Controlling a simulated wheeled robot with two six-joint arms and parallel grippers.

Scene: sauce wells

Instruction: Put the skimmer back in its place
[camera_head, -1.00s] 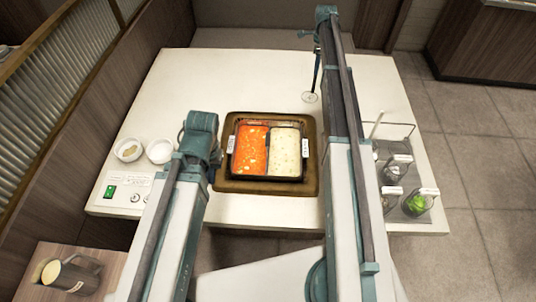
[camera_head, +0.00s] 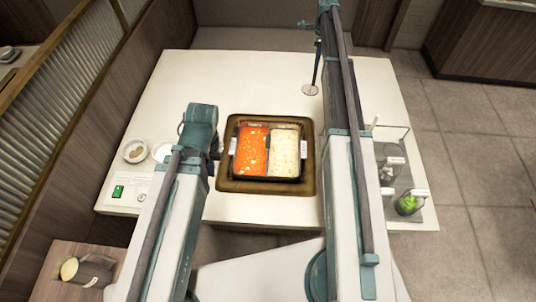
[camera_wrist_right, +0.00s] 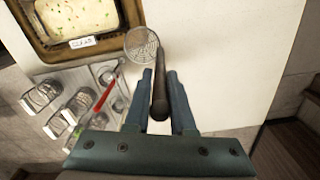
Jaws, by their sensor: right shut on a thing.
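The skimmer has a round wire-mesh head and a dark handle. My right gripper (camera_wrist_right: 160,78) is shut on the handle (camera_wrist_right: 160,100), also seen in the head view near the far right of the table (camera_head: 318,66). The mesh head (camera_wrist_right: 141,45) hangs below the jaws, over bare white tabletop and apart from the pot (camera_head: 268,150); it also shows in the head view (camera_head: 310,90). A grey tray with a wire rack (camera_head: 393,128) stands at the table's right edge, partly hidden by my right arm. My left gripper (camera_head: 200,135) is left of the pot; its jaws are unclear.
The pot holds red and pale soup in two wells, on a brown surround (camera_head: 228,187). Jars (camera_head: 408,203) stand on the tray, and a red-handled utensil (camera_wrist_right: 97,108) shows beside them. A small bowl (camera_head: 135,151) is at left. The table's far part (camera_head: 240,80) is clear.

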